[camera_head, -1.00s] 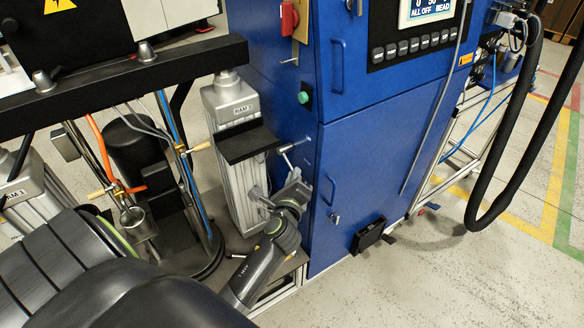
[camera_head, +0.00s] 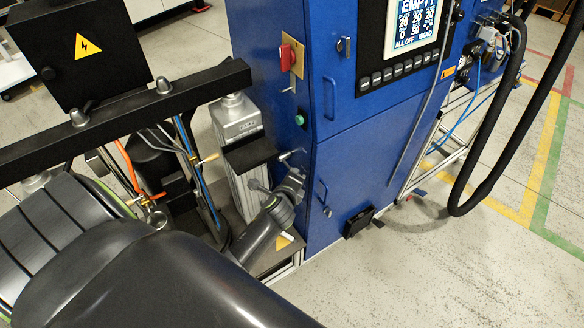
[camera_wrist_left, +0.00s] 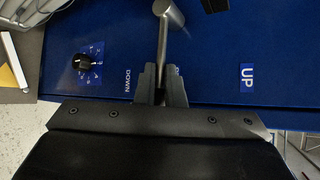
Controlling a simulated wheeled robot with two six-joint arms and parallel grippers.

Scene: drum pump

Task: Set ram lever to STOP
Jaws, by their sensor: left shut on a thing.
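The ram lever (camera_wrist_left: 163,45) is a metal rod with a thicker cylindrical end, standing out from the blue panel in the left wrist view. My left gripper (camera_wrist_left: 161,75) is shut on the rod, with one finger on each side. The lever is between the white DOWN label (camera_wrist_left: 128,80) and the UP label (camera_wrist_left: 247,77), closer to DOWN. Another label behind the right finger is mostly hidden. In the head view, my left gripper (camera_head: 290,181) is low at the blue cabinet's left side, and the lever (camera_head: 288,155) shows only as a small metal piece.
The blue cabinet (camera_head: 345,190) has a display (camera_head: 412,25) reading EMPTY. A grey ram column (camera_head: 236,122) and black bracket (camera_head: 250,153) stand close beside my left wrist. A small black knob (camera_wrist_left: 82,62) sits beside DOWN. Open floor (camera_head: 420,270) lies at right.

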